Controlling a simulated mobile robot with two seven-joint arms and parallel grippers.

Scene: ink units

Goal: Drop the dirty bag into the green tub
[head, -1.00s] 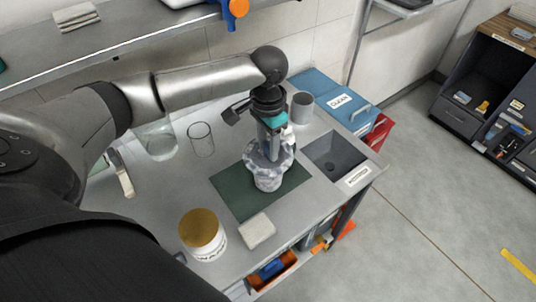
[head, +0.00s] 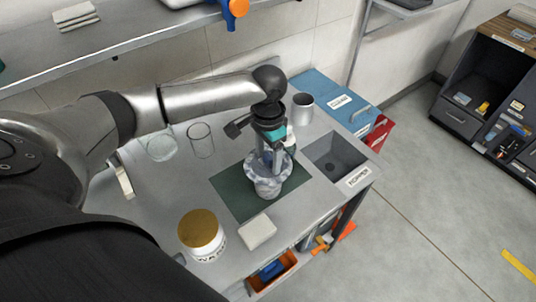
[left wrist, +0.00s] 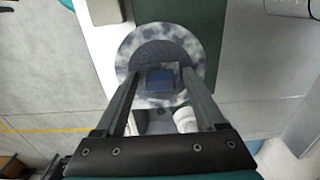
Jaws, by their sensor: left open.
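A mottled grey-and-white round thing (head: 267,188) stands on the dark green mat on the bench. It may be the dirty bag, but I cannot tell for sure. In the left wrist view it shows from above as a mottled round (left wrist: 137,48) with a small blue square (left wrist: 160,80) at its middle. My left gripper (head: 268,160) points down over it; in the left wrist view the open fingers (left wrist: 159,82) reach over it on either side of the blue square. Contact is unclear. I see no green tub in either view. My right gripper is out of view.
A white jar with a gold lid (head: 200,229), a pale block (head: 257,232), glass vessels (head: 201,141) and a grey cup (head: 302,108) stand around the mat (head: 231,193). A blue bin (head: 318,88) marked CLEAN and a red bin (head: 379,134) lie beyond.

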